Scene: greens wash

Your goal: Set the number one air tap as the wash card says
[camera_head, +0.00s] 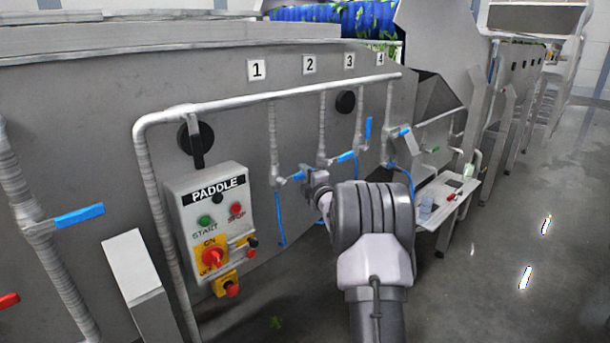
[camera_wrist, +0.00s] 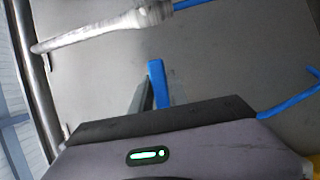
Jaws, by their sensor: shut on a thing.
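The number one plate (camera_head: 257,69) is above the leftmost drop pipe (camera_head: 273,135) on the grey machine wall. At that pipe's foot, the number one air tap has a blue lever (camera_head: 297,176) pointing right, roughly level. My gripper (camera_head: 312,178) is at the lever's free end and shut on it. In the wrist view the blue lever (camera_wrist: 157,76) stands up between my fingers, which are partly hidden behind my gripper's body. I cannot make out a readable wash card in either view.
Tap two's lever (camera_head: 346,157) points right, close beyond my gripper. Tap three's lever (camera_head: 368,128) stands upright. Tap four's lever (camera_head: 402,132) points right. The paddle control box (camera_head: 190,213) is at left. A small white table (camera_head: 453,188) stands at right, beside open floor.

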